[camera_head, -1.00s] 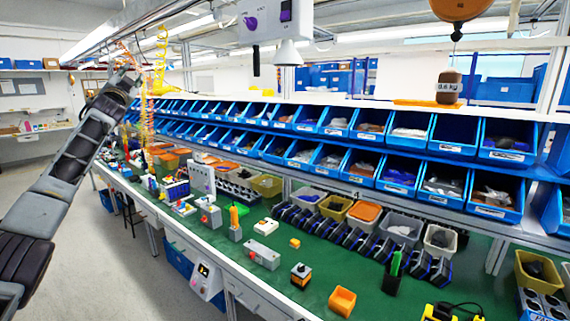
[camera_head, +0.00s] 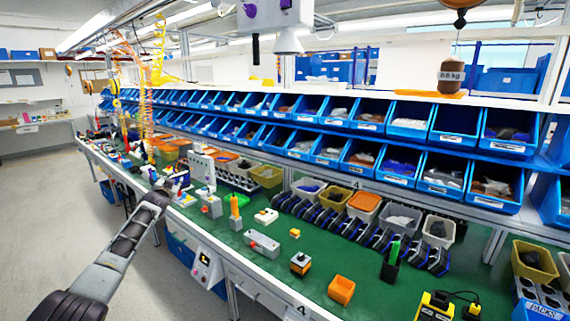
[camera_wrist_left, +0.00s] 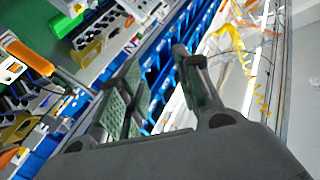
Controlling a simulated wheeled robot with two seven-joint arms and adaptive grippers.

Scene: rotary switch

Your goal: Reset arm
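My left arm comes in from the lower left in the head view. Its gripper (camera_head: 172,187) is over or beside the near edge of the green bench, small and hard to make out against the clutter. In the left wrist view the left gripper (camera_wrist_left: 160,92) has its two fingers apart with nothing between them. My right gripper is not in view.
Two rows of blue bins (camera_head: 408,128) line the back. A hanging weight (camera_head: 451,76) is at upper right. The floor at left is clear.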

